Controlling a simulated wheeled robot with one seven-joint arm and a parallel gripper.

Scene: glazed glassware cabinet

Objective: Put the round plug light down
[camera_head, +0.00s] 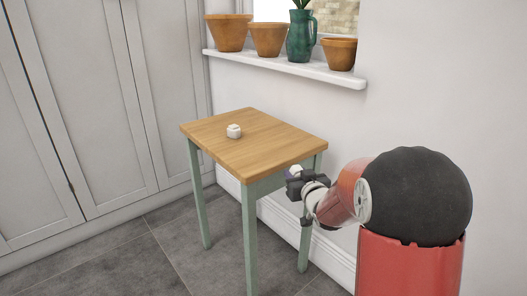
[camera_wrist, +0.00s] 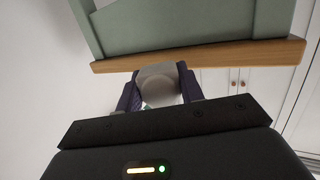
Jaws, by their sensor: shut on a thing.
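My gripper (camera_head: 293,181) is shut on a small whitish, rounded thing, which I take to be the round plug light (camera_head: 295,171). In the wrist view the round plug light (camera_wrist: 158,84) sits between the two dark fingers (camera_wrist: 157,92); the gripper hides part of it. In the head view the gripper is by the right front corner of the small wooden table (camera_head: 258,152), close to its edge. I cannot tell whether the light touches the table.
The table has green legs (camera_head: 250,235), and its top is clear apart from the white thing. A windowsill (camera_head: 285,67) with several terracotta pots (camera_head: 268,39) and a green jug (camera_head: 300,37) is above it. Pale cabinet doors (camera_head: 95,100) stand at the left.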

